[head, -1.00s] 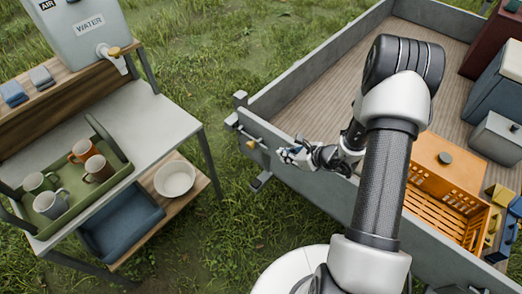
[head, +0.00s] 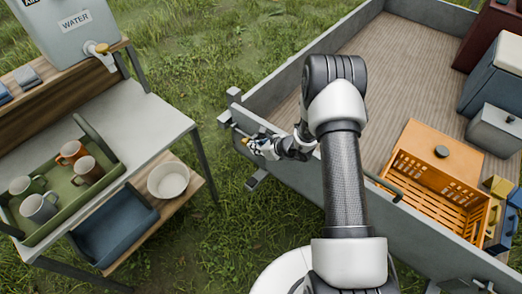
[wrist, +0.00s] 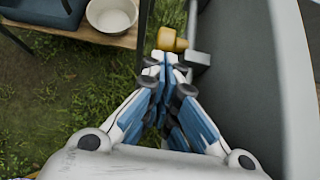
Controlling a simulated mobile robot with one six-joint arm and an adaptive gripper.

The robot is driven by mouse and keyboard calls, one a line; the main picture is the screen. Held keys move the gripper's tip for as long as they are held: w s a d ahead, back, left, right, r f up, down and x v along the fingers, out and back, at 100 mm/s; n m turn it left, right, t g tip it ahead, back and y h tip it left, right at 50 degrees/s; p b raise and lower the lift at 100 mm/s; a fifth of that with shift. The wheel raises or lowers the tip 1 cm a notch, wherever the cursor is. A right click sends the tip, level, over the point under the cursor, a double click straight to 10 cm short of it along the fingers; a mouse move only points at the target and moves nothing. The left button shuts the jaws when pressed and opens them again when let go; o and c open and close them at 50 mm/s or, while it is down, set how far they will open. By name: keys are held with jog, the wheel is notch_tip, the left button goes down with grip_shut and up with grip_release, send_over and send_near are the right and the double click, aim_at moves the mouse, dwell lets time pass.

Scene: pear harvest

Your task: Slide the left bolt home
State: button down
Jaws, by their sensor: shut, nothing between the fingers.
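The left bolt (head: 236,127) is a thin metal rod on the outer face of the grey trailer wall, near the wall's left corner post. Its yellow knob (head: 245,140) shows beside my gripper (head: 252,145). In the wrist view the knob (wrist: 166,39) lies just beyond my fingertips (wrist: 166,60), with a grey bracket (wrist: 195,57) to its right. My gripper is shut and empty. Its tips are at or very near the knob; I cannot tell whether they touch. The fingers hide part of the bolt.
The trailer wall (head: 300,172) runs close along the right of my gripper. An orange crate (head: 440,190) and grey boxes (head: 495,130) stand in the trailer. A table (head: 150,122) with a tray of mugs and a white bowl (head: 168,180) is at left. Grass lies between.

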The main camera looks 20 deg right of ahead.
aim_at(246, 141)
jog(key=shift+a, duration=0.1)
jog(key=w+a+b, duration=0.1)
jog(key=w, duration=0.1)
jog(key=w+a, duration=0.1)
jog(key=w, duration=0.1)
jog(key=shift+a+b, duration=0.35)
jog(key=shift+a, duration=0.05)
jog(key=shift+d, duration=0.1)
